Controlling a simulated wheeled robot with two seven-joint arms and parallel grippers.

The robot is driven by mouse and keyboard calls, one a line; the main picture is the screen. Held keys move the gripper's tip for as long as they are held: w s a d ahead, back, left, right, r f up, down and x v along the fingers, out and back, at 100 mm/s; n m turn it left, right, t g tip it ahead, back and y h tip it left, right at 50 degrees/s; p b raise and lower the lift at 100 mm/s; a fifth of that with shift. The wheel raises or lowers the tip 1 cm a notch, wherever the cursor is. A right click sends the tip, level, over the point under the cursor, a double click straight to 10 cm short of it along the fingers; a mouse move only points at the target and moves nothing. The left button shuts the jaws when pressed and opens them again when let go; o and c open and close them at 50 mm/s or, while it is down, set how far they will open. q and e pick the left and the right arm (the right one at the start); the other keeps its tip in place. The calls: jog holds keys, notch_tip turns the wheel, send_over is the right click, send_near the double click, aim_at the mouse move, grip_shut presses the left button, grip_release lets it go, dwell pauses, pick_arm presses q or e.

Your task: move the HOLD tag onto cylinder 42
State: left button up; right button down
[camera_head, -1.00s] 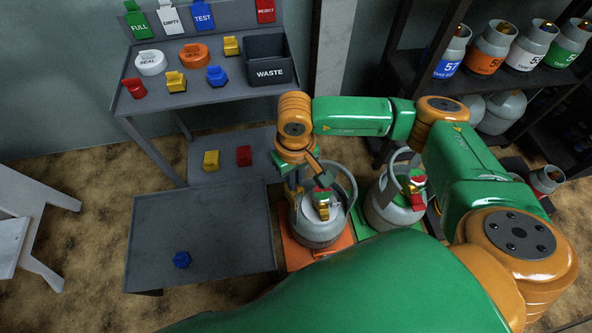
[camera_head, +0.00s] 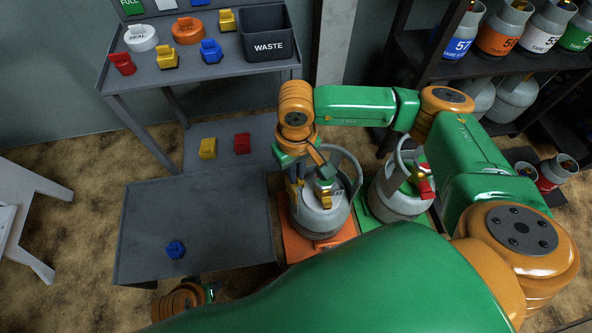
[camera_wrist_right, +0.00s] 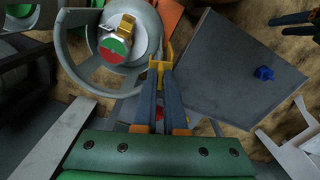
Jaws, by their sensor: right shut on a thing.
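My right gripper (camera_head: 297,188) is beside the left grey cylinder (camera_head: 322,218), at its collar. In the right wrist view its two fingers (camera_wrist_right: 161,75) are shut on a small yellow piece (camera_wrist_right: 160,65), which may be the HOLD tag; no lettering shows. That cylinder stands on an orange plate (camera_head: 297,247); its brass valve and red-green disc (camera_wrist_right: 114,48) show in the wrist view. A second grey cylinder (camera_head: 395,203) stands on a green plate, with a red-green piece on its valve. I cannot read number 42 on either. My left gripper (camera_wrist_right: 294,19) appears open and empty.
A grey low table (camera_head: 200,225) with a blue piece (camera_head: 176,250) is left of the cylinders. A bench behind holds seals, coloured pieces and a WASTE bin (camera_head: 267,45). A rack (camera_head: 440,70) of numbered cylinders is at the right. A white stand (camera_head: 30,205) is far left.

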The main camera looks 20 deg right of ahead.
dwell(0.5)
jog(key=shift+b, duration=0.3)
dwell(0.4)
jog(key=shift+b, duration=0.35)
jog(key=shift+f, duration=0.1)
jog(key=shift+f+b, duration=2)
jog(key=shift+b, duration=0.45)
